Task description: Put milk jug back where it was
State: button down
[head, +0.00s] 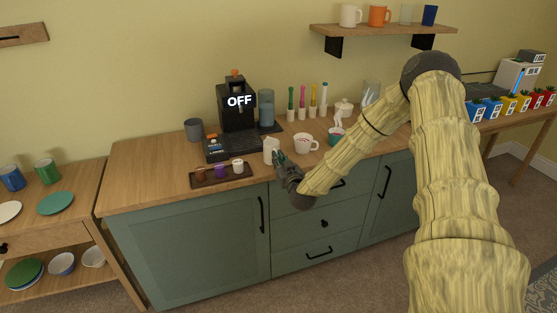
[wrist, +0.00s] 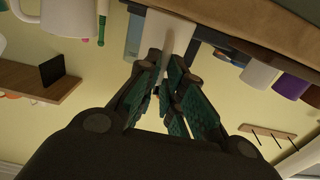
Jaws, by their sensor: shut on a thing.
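The milk jug (head: 271,150) is a small white jug near the front of the wooden counter, just right of the dark tray. In the wrist view the white jug (wrist: 168,32) shows beyond my fingertips, partly hidden by them. My gripper (head: 280,158) reaches it from the front right and is shut on it. In the wrist view the teal-padded fingers of my gripper (wrist: 163,62) close in around it. The jug looks upright; I cannot tell whether its base touches the counter.
A dark tray (head: 222,180) with several small cups lies left of the jug. The black coffee machine (head: 237,117), marked OFF, stands behind. A white mug (head: 305,142) and a teal cup (head: 336,137) stand to the right. Bare counter (head: 150,182) lies at the left.

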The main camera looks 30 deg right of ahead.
jog(key=shift+f, duration=0.15)
jog(key=c, duration=1.5)
grip_release()
jog(key=shift+c, duration=0.2)
jog(key=shift+s, duration=0.15)
